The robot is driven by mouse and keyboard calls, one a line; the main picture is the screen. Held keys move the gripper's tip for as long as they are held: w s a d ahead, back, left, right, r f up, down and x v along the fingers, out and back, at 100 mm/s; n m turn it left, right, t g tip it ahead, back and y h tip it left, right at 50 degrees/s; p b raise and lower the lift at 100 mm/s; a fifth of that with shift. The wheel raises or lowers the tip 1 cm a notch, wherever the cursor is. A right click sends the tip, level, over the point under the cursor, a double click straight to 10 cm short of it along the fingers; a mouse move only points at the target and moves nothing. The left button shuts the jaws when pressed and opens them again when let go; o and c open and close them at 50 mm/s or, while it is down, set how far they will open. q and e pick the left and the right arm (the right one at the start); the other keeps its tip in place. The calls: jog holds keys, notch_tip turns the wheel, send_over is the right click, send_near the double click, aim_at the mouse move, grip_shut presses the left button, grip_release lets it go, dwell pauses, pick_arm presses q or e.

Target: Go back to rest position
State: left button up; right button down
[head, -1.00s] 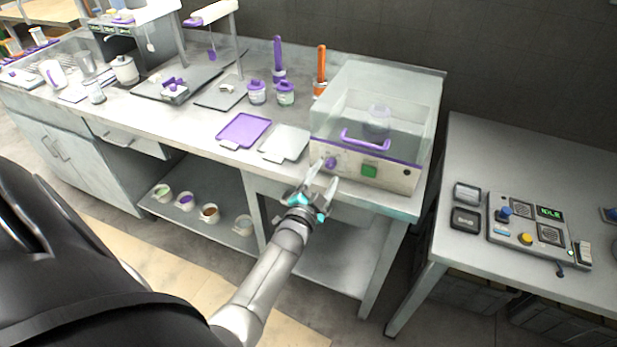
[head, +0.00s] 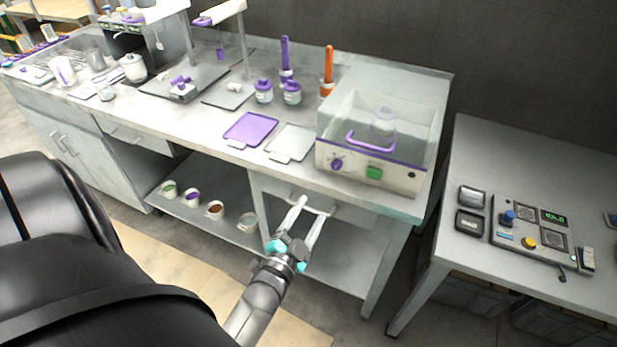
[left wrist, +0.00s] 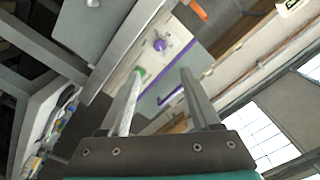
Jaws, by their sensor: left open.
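My left gripper (head: 312,208) is open and empty in the head view. Its fingers are apart and point up toward the front of the workbench, below the tabletop edge. In the left wrist view its two fingers (left wrist: 158,98) are spread with nothing between them. The machine with the clear cover (head: 372,150) stands on the bench above the gripper, with a purple knob, a green button and a purple handle. In the left wrist view the machine's front panel (left wrist: 145,58) shows at an angle beyond the fingers. My right gripper is not in view.
A purple tray (head: 250,129) and a grey tray (head: 290,142) lie near the bench edge. Several small cups stand on the lower shelf (head: 232,240). A control panel (head: 533,235) sits on a separate table at right. Floor in front of the bench is open.

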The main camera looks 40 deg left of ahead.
pick_arm(q)
jog(key=shift+f, duration=0.1)
dwell(0.3)
jog(key=s+d+f+n+g+h+b, duration=0.15)
jog(key=s+d+f+g, duration=0.25)
jog(key=f, duration=0.9)
jog(key=s+d+f+n+g+h+b, duration=0.1)
jog(key=s+d+f+g+h+b, duration=0.25)
jog(key=f, duration=0.95)
jog(key=s+f+g+b, duration=0.1)
jog(key=s+f+g, duration=0.2)
jog(key=s+f, duration=0.2)
jog(key=s+d+f+g+b, duration=0.1)
jog(key=s+f+g, duration=0.2)
jog(key=s, duration=0.9)
jog(key=s+d+f+n+g+b, duration=0.1)
jog(key=s+f+g+b, duration=0.1)
jog(key=s+f, duration=0.7)
jog(key=shift+s+g+y, duration=0.2)
jog(key=shift+g+y, duration=0.1)
jog(key=shift+g, duration=0.15)
jog(key=shift+f, duration=0.1)
jog(key=shift+c, duration=0.4)
